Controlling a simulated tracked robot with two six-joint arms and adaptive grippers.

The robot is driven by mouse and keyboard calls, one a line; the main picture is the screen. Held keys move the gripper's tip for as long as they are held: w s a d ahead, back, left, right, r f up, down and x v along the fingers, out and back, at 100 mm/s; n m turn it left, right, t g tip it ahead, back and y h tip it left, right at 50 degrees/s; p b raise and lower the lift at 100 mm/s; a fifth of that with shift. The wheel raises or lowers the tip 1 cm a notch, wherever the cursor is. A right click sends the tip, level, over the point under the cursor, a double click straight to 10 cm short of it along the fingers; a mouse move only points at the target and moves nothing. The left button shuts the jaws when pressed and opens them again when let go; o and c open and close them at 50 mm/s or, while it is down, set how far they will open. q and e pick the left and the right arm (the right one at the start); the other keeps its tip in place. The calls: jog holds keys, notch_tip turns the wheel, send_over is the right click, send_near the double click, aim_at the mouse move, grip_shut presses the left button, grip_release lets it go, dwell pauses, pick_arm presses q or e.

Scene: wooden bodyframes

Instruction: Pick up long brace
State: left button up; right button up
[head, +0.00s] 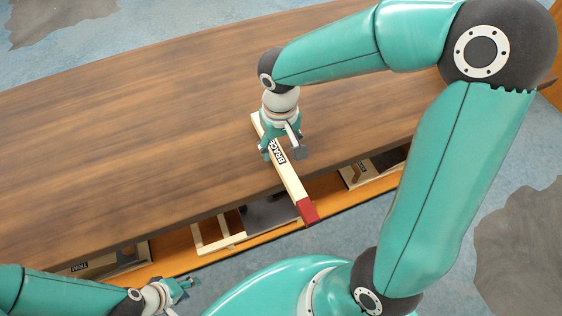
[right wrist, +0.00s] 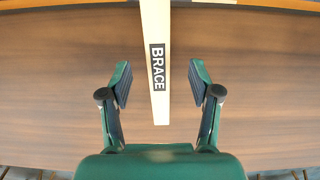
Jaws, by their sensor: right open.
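The long brace (head: 291,183) is a pale wooden bar with a red end and a black "BRACE" label. It lies on the brown table, its red end sticking out past the near edge. My right gripper (head: 284,153) is above the brace near its label, open. In the right wrist view the brace (right wrist: 157,60) runs between the two spread fingers of the gripper (right wrist: 158,85), with a gap on each side. My left gripper (head: 181,290) is low at the bottom left, away from the brace; its fingers are too small to judge.
The wooden table top (head: 130,130) is otherwise clear.

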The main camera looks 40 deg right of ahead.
aim_at(281, 160)
jog(key=shift+s+d+f, duration=0.1)
jog(key=shift+d+f, duration=0.05)
jog(key=shift+f, duration=3.05)
grip_shut()
